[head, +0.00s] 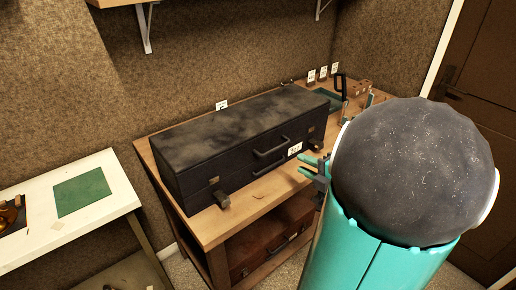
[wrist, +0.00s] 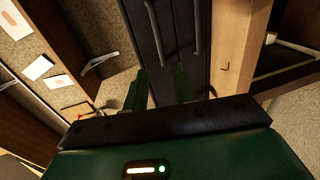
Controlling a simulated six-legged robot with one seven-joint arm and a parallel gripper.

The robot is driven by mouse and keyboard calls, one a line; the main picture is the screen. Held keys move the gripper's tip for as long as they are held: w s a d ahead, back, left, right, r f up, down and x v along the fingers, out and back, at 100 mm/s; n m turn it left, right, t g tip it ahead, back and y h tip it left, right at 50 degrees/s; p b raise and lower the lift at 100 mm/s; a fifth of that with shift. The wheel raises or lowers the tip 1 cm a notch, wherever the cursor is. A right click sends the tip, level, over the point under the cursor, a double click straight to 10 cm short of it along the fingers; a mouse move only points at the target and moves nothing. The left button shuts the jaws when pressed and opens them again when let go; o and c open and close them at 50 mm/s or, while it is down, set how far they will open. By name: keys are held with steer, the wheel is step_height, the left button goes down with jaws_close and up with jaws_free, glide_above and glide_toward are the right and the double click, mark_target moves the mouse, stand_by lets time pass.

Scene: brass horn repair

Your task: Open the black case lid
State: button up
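The black case (head: 240,135) lies on the wooden bench, and its lid (head: 235,118) is down. A bar handle (head: 270,152), a small white label (head: 294,149) and two latches, left (head: 222,197) and right (head: 316,145), are on its front. The latches seem to stick out, but their state is unclear. My gripper (head: 313,168) is in front of the case's right end, its green fingers pointing at it. In the wrist view my gripper (wrist: 161,86) has its fingers apart with nothing clearly between them, and the dark case (wrist: 176,35) is ahead. I cannot tell whether they touch it.
Tools and a small wooden block (head: 362,86) stand at the bench's back right. A brown case (head: 270,240) sits on the shelf below. A white table (head: 110,215) with a green mat (head: 82,192) is at left. A wooden wall shelf (head: 115,3) is above.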

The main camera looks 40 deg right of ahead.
mark_target(277, 150)
steer(key=w+f, duration=0.1)
steer(key=w, duration=0.7)
steer(key=w+f, duration=0.1)
steer(key=w, duration=0.4)
steer(key=shift+d+f, duration=0.25)
steer(key=shift+f, duration=0.05)
jaws_close()
